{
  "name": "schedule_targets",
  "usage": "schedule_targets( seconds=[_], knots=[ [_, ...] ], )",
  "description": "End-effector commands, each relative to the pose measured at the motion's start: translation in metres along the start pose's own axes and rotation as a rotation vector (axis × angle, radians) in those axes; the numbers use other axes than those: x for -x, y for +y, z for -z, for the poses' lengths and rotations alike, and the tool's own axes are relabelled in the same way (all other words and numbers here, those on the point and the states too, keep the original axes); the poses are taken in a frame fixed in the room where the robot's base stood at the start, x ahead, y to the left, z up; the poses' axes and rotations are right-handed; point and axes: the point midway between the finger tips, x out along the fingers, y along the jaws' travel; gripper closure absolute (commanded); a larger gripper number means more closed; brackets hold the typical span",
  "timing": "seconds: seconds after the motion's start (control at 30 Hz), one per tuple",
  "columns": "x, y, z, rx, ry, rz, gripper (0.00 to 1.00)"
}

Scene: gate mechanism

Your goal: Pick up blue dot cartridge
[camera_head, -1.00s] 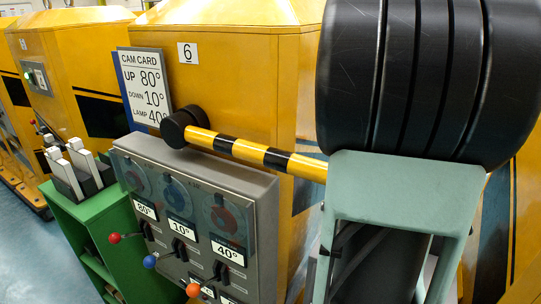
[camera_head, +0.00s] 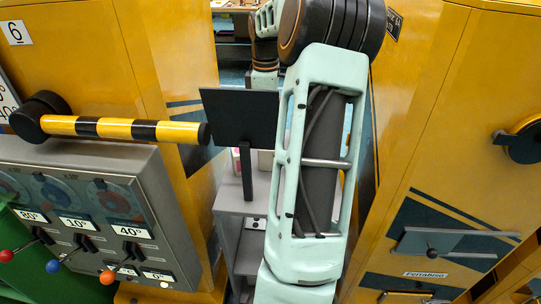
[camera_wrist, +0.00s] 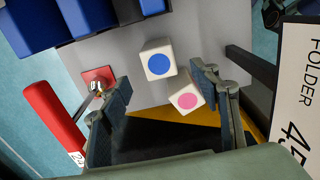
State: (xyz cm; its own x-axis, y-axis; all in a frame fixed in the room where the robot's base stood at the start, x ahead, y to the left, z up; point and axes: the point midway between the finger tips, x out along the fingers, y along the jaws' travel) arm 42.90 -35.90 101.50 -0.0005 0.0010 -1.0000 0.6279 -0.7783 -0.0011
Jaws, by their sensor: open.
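The blue dot cartridge (camera_wrist: 158,60) is a white block with a round blue dot on its upward face, in the wrist view. It sits on a grey surface (camera_wrist: 135,35), just beyond my fingertips and between their lines. A similar white block with a pink dot (camera_wrist: 187,98) is nearer to me, close to the right finger. My gripper (camera_wrist: 160,82) is open, its fingers on either side, and holds nothing. In the head view my arm hides the gripper, and the blue dot cannot be made out.
Blue bins (camera_wrist: 75,18) stand at the upper left of the wrist view. A red piece (camera_wrist: 52,122) lies by the left finger, near a small red plate (camera_wrist: 98,76). A folder sign (camera_wrist: 298,85) stands right. A black panel (camera_head: 240,116) rises over a grey stand (camera_head: 232,200).

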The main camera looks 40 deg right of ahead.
Motion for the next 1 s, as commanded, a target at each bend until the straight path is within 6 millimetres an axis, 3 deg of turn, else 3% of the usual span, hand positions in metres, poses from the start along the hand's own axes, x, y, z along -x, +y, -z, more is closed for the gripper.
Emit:
schedule_targets(
  seconds=[0.1, 0.37, 0.63, 1.0],
  knots=[
    [-0.023, -0.001, 0.000, -0.002, 0.000, 0.004, 0.44],
    [-0.045, 0.000, 0.000, -0.003, 0.000, 0.001, 0.44],
    [-0.083, 0.000, -0.002, -0.004, 0.000, 0.001, 0.44],
    [-0.091, 0.001, -0.001, -0.004, 0.000, -0.001, 0.47]
  ],
)
